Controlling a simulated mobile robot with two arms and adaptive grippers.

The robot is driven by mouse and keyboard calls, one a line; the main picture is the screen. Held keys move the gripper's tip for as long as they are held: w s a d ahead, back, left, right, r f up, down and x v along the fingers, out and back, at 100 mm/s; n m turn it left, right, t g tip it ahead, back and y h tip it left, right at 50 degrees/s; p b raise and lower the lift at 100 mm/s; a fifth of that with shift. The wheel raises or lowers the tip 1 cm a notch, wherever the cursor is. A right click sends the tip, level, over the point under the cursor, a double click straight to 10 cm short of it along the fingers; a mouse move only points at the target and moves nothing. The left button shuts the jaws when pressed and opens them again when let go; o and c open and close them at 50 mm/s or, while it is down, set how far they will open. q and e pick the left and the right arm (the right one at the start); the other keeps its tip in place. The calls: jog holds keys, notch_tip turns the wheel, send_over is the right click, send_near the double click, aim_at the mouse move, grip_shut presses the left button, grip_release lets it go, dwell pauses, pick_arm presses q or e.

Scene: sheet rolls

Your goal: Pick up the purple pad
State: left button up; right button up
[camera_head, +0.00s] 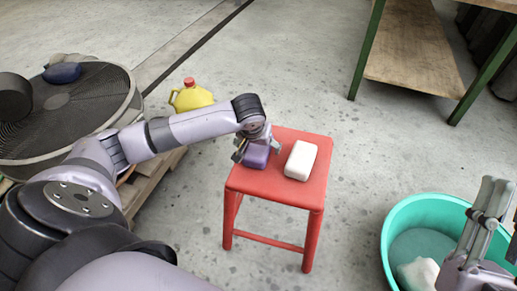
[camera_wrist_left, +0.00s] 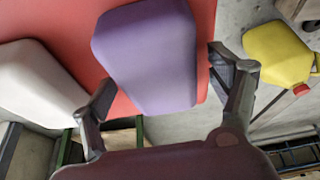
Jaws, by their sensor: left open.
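The purple pad (camera_head: 256,155) lies on the seat of a red stool (camera_head: 318,168), near its left edge. It fills the middle of the left wrist view (camera_wrist_left: 150,58). My left gripper (camera_head: 254,146) is over the pad in the head view and hides part of it. In the left wrist view its two open fingers (camera_wrist_left: 165,98) stand on either side of the pad's near end. I cannot tell whether either finger touches it. My right gripper (camera_head: 484,222) is at the right edge of the head view, over a teal tub; its fingertips' gap is unclear.
A white pad (camera_head: 301,160) lies on the stool close to the right of the purple one. A yellow jug (camera_head: 192,97) stands behind my left arm. The teal tub (camera_head: 388,240) holds a pale item (camera_head: 418,273). A green-legged table (camera_head: 410,55) stands at the back right.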

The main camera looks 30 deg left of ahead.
dwell(0.5)
pick_arm(q)
jog(key=shift+c, duration=0.3)
jog(key=c, duration=1.2)
